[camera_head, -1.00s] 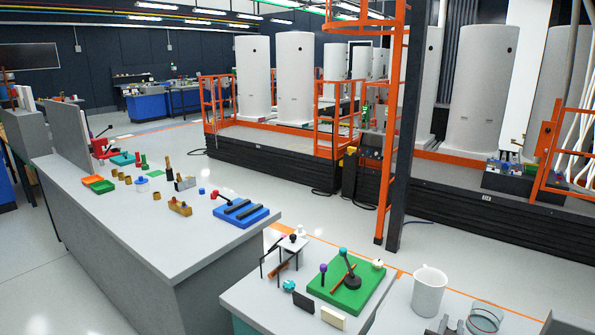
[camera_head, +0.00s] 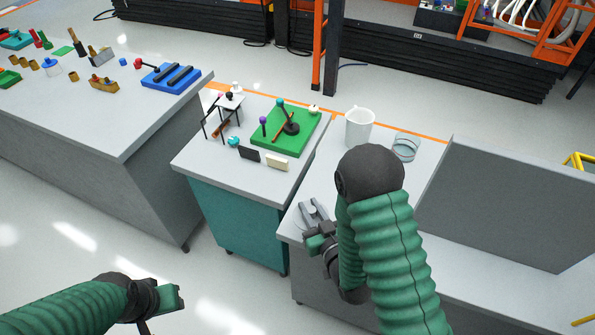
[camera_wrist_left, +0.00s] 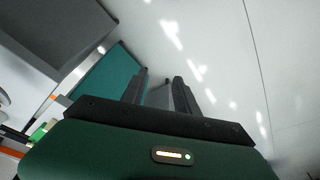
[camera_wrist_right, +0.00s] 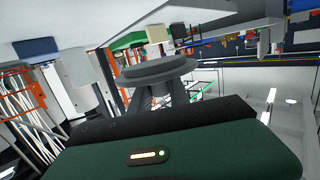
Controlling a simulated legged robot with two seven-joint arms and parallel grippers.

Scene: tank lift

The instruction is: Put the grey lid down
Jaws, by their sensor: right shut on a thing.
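The grey lid (camera_wrist_right: 152,72) is a dark grey disc with a raised top, seen between my right fingers in the right wrist view. In the head view a small part of the lid (camera_head: 299,217) shows beside the fingertips, over the near-left corner of the right grey table. My right gripper (camera_head: 312,209) is shut on it. Whether the lid touches the table top I cannot tell. My left gripper (camera_wrist_left: 160,92) is open and empty in its wrist view, fingers apart over the floor; in the head view it is low at the left, away from the tables.
A white mug (camera_head: 359,129) and a clear glass dish (camera_head: 405,148) stand behind my right arm. A green board (camera_head: 286,132) with small parts lies on the teal-sided cabinet (camera_head: 240,225). A grey panel (camera_head: 500,205) stands at the right.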

